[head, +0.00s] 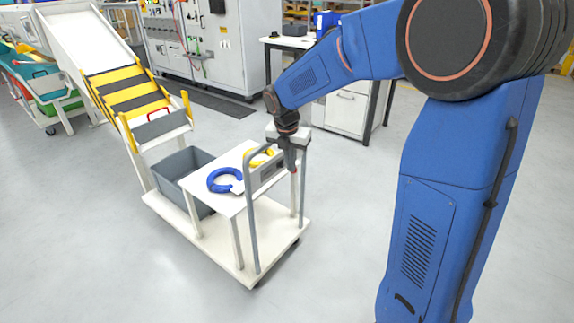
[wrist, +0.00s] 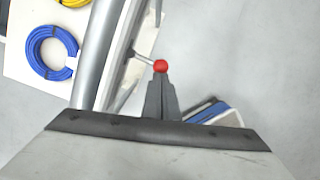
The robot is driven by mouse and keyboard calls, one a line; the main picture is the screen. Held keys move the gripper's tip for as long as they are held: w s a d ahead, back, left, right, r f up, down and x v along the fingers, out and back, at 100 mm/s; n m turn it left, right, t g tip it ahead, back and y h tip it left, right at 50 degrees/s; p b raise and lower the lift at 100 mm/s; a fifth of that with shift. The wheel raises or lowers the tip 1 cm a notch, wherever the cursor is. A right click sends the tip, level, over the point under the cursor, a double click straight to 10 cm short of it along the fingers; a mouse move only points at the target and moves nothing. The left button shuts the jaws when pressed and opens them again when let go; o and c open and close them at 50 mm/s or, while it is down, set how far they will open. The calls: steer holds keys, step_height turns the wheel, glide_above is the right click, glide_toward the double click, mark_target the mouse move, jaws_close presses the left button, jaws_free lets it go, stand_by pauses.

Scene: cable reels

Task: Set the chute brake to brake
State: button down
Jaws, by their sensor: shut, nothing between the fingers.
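A small lever (wrist: 143,59) with a red knob (wrist: 160,66) sticks out from a light panel beside the cart's grey rail. In the wrist view the knob is right at the tips of my gripper (wrist: 159,84), and whether they touch cannot be told. My gripper (head: 291,166) is shut with nothing between its fingers. In the head view it points down beside a grey box (head: 268,171) at the cart's handle end. The chute (head: 128,88) with yellow stripes rises at the cart's far end. The brake's marked positions cannot be read.
On the white cart top (head: 230,207) lie a blue cable coil (head: 215,185) and a yellow one (head: 253,155). A grey bin (head: 170,174) sits on the cart's lower deck. The grey handle rail (head: 251,225) stands close to my gripper.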

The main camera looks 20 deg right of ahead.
steer(key=shift+w+d+n, duration=0.1)
steer(key=shift+d+n, duration=0.3)
steer(key=shift+n, duration=0.1)
steer(key=shift+a, duration=0.2)
steer(key=shift+w+a, duration=0.2)
steer(key=shift+a, duration=0.4)
